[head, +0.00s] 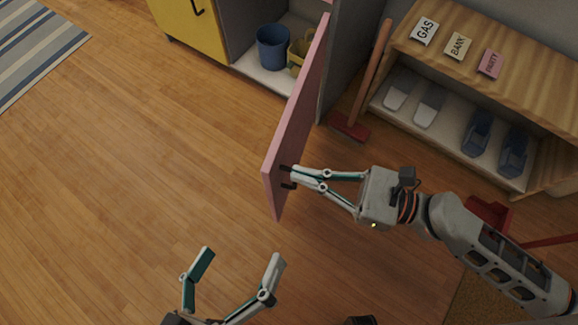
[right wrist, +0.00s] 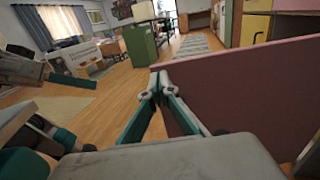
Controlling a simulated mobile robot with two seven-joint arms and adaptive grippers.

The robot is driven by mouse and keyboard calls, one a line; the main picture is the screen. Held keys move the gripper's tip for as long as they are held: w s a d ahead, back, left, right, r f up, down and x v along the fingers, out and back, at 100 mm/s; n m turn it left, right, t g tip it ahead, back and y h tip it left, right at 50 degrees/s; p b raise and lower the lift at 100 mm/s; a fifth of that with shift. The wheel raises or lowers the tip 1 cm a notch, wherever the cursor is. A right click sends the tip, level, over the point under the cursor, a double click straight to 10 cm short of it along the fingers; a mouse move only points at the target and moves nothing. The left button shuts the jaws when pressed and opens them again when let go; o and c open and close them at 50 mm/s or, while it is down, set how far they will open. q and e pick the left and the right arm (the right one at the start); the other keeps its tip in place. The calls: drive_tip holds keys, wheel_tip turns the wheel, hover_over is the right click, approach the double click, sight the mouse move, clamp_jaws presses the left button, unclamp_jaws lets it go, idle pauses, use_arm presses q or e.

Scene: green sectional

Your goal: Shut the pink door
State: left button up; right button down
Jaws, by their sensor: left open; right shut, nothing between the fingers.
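The pink door (head: 296,122) stands wide open, swung out from the cabinet, and is seen nearly edge-on in the head view. A dark handle (head: 287,177) is on its right face near the free end. My right gripper (head: 294,174) is shut and empty, its fingertips at the handle; whether they touch it I cannot tell. In the right wrist view the pink door (right wrist: 250,85) fills the right side, beside the closed fingertips (right wrist: 157,80). My left gripper (head: 240,255) is open and empty, low in the head view, apart from the door.
The open cabinet compartment holds a blue bucket (head: 273,46) and a yellow item (head: 298,52). A yellow door (head: 190,25) is left of it. A broom (head: 368,85) and a wooden shoe shelf (head: 470,60) stand to the right. Floor left of the door is clear.

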sight(273, 167)
drive_tip(key=shift+x, duration=1.6)
drive_tip(key=shift+a, duration=0.1)
